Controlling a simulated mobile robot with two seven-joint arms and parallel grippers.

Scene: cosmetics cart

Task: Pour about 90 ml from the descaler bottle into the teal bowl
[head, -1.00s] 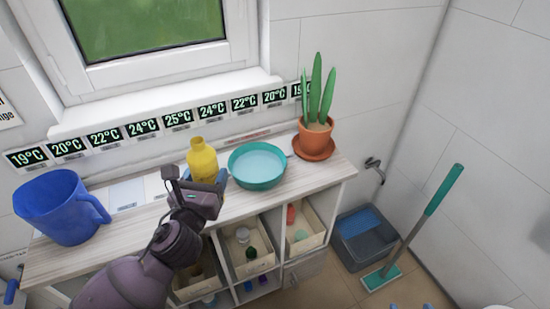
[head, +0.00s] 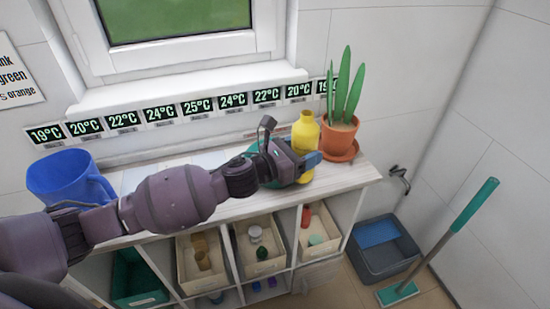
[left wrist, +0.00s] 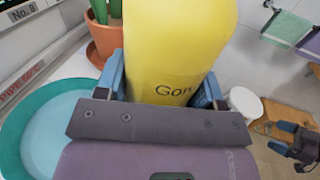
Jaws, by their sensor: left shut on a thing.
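My left gripper (head: 302,163) is shut around the lower body of the yellow descaler bottle (head: 306,133), with one blue finger on each side. The bottle is upright, and its printed front fills the middle of the left wrist view (left wrist: 180,45). The teal bowl (head: 254,148) is mostly hidden behind my gripper in the head view; it shows in the left wrist view (left wrist: 14,130), left of the bottle and apart from it. Its inside is pale blue. My right gripper (left wrist: 300,130) shows small in the left wrist view, its blue fingers apart.
A potted plant (head: 341,137) on a saucer stands right behind the bottle on the cart top (head: 345,178). A blue jug (head: 65,180) stands at the left end. Bins fill the shelves below.

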